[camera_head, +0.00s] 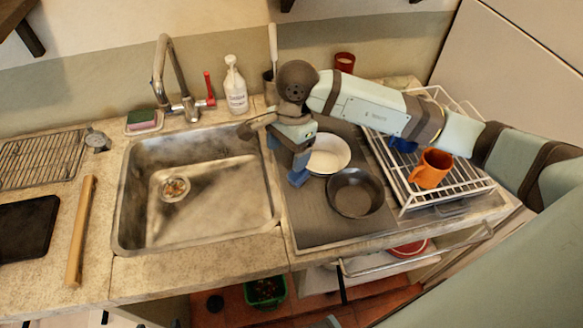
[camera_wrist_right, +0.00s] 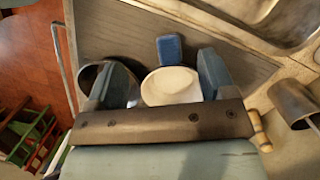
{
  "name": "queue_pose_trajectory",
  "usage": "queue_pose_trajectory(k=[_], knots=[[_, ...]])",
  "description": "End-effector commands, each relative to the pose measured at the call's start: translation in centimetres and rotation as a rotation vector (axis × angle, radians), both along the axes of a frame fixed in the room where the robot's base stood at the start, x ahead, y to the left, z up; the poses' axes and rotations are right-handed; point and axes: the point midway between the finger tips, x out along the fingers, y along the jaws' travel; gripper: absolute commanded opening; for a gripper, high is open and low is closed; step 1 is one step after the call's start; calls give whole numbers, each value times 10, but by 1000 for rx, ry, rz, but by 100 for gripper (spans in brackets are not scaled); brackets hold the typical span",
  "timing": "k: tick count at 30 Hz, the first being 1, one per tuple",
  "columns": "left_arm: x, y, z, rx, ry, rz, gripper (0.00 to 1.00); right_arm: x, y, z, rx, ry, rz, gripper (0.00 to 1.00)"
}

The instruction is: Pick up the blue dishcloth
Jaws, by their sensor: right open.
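The blue dishcloth (camera_head: 298,179) is a small folded blue block on the grey drainboard, left of the white bowl and dark pan. In the right wrist view the dishcloth (camera_wrist_right: 170,48) lies flat beyond the fingertips, roughly between them, and in full sight. My right gripper (camera_head: 287,150) points down over the drainboard beside the sink, close to the cloth in the picture. In the wrist view my right gripper (camera_wrist_right: 158,75) is open, with nothing held between its fingers. My left gripper is not in view.
A white bowl (camera_head: 335,155) and a dark pan (camera_head: 355,193) stand right of the cloth. The empty sink (camera_head: 215,200) is to the left. A white dish rack (camera_head: 455,190) holds an orange mug (camera_head: 432,168) and a blue item (camera_head: 403,145). A soap bottle (camera_head: 235,88) stands behind the sink.

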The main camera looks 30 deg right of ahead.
Motion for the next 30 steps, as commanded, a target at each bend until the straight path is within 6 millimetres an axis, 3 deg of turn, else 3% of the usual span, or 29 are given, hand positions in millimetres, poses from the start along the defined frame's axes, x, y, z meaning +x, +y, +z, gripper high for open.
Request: queue_pose_trajectory(k=[3, 6, 15, 25, 30], knots=[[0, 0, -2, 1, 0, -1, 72, 13, -25, 7, -129, -50, 16, 77], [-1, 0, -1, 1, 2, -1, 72, 15, -31, 1, -164, -59, 21, 77], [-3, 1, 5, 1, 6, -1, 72, 14, -30, -55, -161, -58, 19, 77], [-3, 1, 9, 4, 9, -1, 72, 12, -30, -84, -160, -57, 19, 77], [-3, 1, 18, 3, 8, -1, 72, 7, -30, -110, -159, -57, 18, 77]])
